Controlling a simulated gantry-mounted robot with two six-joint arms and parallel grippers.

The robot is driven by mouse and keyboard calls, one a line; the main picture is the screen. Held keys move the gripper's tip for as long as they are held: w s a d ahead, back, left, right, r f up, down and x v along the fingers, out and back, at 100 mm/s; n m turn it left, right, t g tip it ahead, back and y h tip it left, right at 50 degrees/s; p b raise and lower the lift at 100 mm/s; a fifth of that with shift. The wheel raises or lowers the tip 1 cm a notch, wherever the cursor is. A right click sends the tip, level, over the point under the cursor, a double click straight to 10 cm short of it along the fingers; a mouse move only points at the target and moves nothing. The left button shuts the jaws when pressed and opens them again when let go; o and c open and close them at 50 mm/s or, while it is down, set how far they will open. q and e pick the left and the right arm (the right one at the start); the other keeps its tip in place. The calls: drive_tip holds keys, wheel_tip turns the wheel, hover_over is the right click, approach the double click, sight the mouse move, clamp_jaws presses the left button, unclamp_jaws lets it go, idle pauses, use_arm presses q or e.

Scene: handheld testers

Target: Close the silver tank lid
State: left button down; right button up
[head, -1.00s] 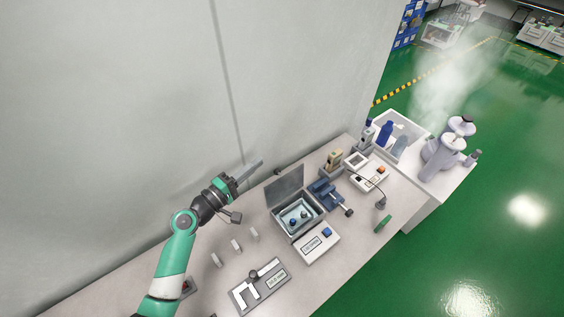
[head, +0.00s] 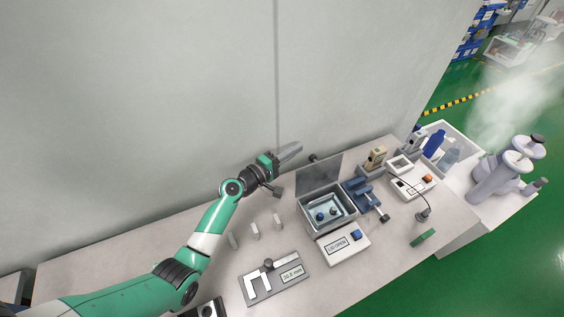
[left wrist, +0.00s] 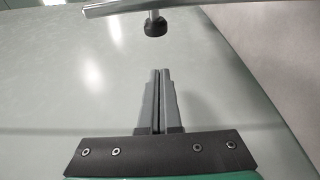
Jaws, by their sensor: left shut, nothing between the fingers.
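The silver tank (head: 346,224) stands on the bench with its lid (head: 320,174) hinged up at the back, standing open. Two small dark round items show inside the tank. A dark knob (head: 313,158) shows by the lid's upper edge. In the left wrist view a black knob (left wrist: 156,27) hangs under a metal bar (left wrist: 130,6), apparently the lid's edge. My left gripper (head: 298,147) is shut and empty, up behind and left of the lid, near the wall. Its closed fingers (left wrist: 160,72) point toward the knob without touching it. My right gripper is not in view.
The labelled box (head: 341,246) sits in front of the tank, and a blue clamp (head: 362,195) is to its right. Small white blocks (head: 254,231) and a caliper plate (head: 274,278) lie at left. The wall (head: 140,110) rises close behind.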

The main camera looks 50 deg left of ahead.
sight(315, 171)
use_arm(q)
drive_tip(key=d+p, duration=0.2)
drive_tip(key=d, duration=0.1)
drive_tip(key=shift+w+d+r, duration=0.1)
drive_tip(key=shift+d+r, duration=0.05)
drive_tip(key=shift+d, duration=0.25)
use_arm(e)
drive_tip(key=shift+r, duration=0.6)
use_arm(q)
drive_tip(key=shift+d, duration=0.1)
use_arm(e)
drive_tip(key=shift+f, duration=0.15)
